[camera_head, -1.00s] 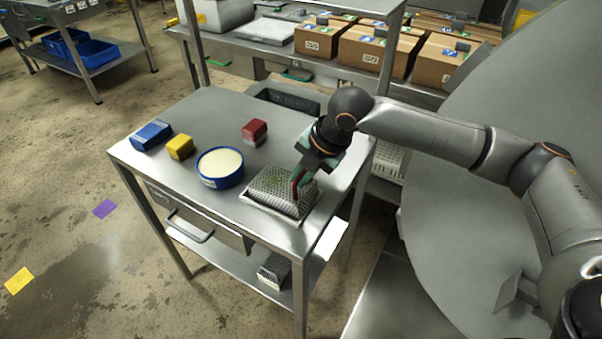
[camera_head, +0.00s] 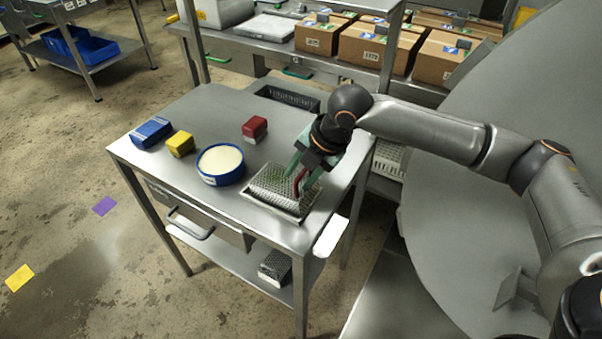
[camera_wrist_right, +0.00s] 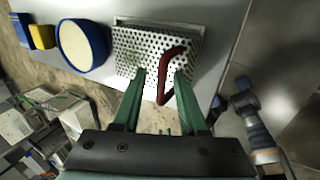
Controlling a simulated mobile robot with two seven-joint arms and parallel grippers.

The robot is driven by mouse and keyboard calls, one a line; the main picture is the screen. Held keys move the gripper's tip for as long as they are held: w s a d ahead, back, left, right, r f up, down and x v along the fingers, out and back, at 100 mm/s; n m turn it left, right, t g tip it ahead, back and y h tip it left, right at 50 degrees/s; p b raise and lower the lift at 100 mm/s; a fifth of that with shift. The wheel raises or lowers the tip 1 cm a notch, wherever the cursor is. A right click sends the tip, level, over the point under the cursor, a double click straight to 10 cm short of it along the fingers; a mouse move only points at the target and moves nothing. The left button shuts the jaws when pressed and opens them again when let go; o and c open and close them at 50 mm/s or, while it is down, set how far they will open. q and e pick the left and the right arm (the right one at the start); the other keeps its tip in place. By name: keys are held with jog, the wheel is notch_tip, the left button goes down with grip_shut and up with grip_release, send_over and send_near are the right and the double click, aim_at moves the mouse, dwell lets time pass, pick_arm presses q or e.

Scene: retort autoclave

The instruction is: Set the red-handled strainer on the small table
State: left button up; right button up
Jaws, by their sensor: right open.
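The strainer (camera_head: 277,190) is a perforated metal box with a red handle (camera_head: 299,181). It rests on the small metal table (camera_head: 215,110), near its right front corner. In the right wrist view the strainer (camera_wrist_right: 135,48) lies beyond the fingers, and its red handle (camera_wrist_right: 166,85) reaches back between them. My right gripper (camera_head: 297,172) has green fingers and is open around the handle, with a gap on both sides. It also shows in the right wrist view (camera_wrist_right: 160,75). My left gripper is in neither view.
A round blue-rimmed tub (camera_head: 220,164), a red block (camera_head: 255,129), a yellow block (camera_head: 180,144) and a blue box (camera_head: 151,133) stand on the same table. A small perforated box (camera_head: 274,267) is on the lower shelf. A large grey round body (camera_head: 500,80) rises at the right.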

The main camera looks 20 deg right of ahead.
jog(key=shift+f, duration=0.1)
jog(key=p+v, duration=0.1)
jog(key=v, duration=1.1)
jog(key=shift+r, duration=0.35)
jog(key=shift+s+d, duration=0.1)
jog(key=shift+d, duration=0.05)
